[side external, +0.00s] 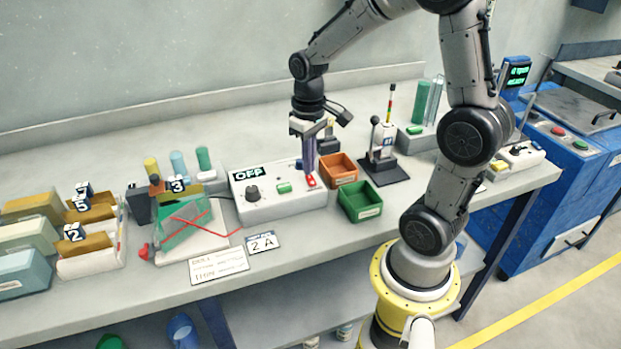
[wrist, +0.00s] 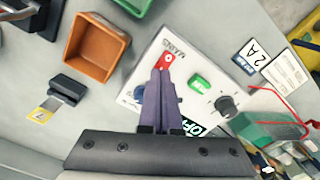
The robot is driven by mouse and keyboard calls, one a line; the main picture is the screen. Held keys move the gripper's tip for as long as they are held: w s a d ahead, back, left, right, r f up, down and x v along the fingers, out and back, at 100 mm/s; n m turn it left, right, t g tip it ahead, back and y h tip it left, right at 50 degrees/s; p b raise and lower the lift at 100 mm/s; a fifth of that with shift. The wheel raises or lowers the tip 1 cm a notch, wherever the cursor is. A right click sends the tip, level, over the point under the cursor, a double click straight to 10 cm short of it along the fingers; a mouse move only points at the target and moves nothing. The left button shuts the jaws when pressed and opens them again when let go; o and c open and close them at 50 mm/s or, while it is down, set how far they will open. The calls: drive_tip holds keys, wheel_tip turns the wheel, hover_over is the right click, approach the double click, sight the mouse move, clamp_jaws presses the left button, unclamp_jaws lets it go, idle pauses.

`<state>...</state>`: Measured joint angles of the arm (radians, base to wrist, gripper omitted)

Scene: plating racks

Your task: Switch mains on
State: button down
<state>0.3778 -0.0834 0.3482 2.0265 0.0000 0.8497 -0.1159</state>
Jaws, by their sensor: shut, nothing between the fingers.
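The white control box (side external: 278,203) stands on the bench, with an "OFF" display (side external: 247,173). Its red mains switch (side external: 310,181) is at the right end. In the wrist view the red switch (wrist: 167,59) lies beside the "MAINS" lettering and bears a small white mark. My gripper (side external: 308,172) points down with its purple fingers shut and empty, right at the switch. In the wrist view the fingertips (wrist: 160,72) overlap the near part of the switch; I cannot tell whether they touch it.
An orange bin (side external: 338,168) and a green bin (side external: 360,201) stand close on the right. A rack with a red wire (side external: 187,226) is on the left.

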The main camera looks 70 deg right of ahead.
drive_tip(key=shift+f, duration=0.7)
idle(0.3)
drive_tip(key=shift+r, duration=3.55)
drive_tip(key=s+a+r+n+t, duration=0.3)
drive_tip(key=s+a+r+t, duration=0.2)
drive_tip(key=s+a, duration=0.6)
drive_tip(key=shift+s+t, duration=0.15)
drive_tip(key=shift+t, duration=0.15)
